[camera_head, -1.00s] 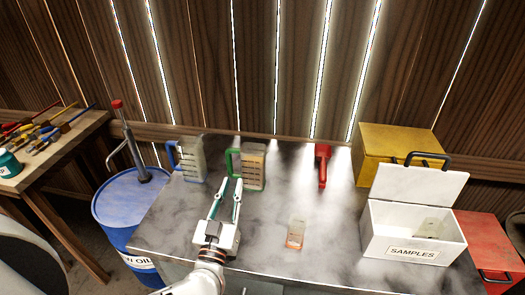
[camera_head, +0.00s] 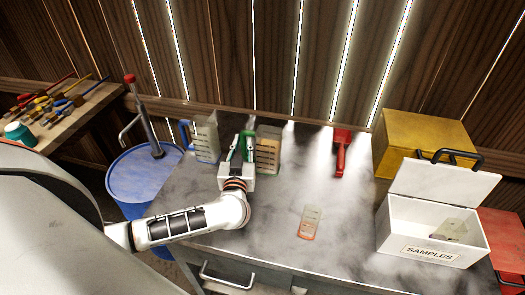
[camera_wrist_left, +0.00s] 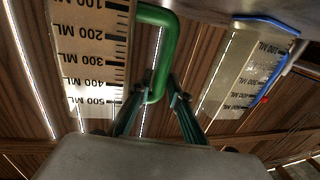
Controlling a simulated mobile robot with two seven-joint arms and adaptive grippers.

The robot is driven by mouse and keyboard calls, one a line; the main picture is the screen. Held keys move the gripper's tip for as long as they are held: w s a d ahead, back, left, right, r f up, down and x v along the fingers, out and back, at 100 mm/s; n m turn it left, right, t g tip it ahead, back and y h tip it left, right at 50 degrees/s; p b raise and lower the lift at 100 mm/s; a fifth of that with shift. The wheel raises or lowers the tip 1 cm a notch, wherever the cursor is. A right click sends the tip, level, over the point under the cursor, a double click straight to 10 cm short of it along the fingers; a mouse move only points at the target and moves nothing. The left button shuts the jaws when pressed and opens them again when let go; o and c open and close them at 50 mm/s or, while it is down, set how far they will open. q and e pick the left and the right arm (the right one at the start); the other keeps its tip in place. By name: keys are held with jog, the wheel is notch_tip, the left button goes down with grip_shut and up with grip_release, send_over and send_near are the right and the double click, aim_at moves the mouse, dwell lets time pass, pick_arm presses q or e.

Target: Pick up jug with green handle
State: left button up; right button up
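The jug with the green handle (camera_head: 267,152) stands upright at the back of the grey table, its handle on its left side. In the left wrist view the jug's body (camera_wrist_left: 92,50), marked in ML, fills the upper left. Its green handle (camera_wrist_left: 166,62) reaches down between my left gripper's fingers (camera_wrist_left: 158,112). My left gripper (camera_head: 240,148) is at the handle in the head view. Its fingers are apart, one on each side of the handle's end; contact is not clear. My right gripper is not in view.
A jug with a blue handle (camera_head: 206,140) stands close on the left. A red-handled item (camera_head: 341,150) lies to the right. A small clear container (camera_head: 310,222) lies in front. An open SAMPLES box (camera_head: 432,230) and a yellow box (camera_head: 420,140) are at the right. A blue barrel (camera_head: 140,180) stands left.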

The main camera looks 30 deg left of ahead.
pick_arm(q)
jog(key=shift+x, duration=0.9)
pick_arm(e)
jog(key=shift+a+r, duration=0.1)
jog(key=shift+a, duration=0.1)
pick_arm(q)
jog(key=shift+c, duration=0.3)
grip_shut()
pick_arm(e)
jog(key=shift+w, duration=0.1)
pick_arm(q)
jog(key=shift+r, duration=0.2)
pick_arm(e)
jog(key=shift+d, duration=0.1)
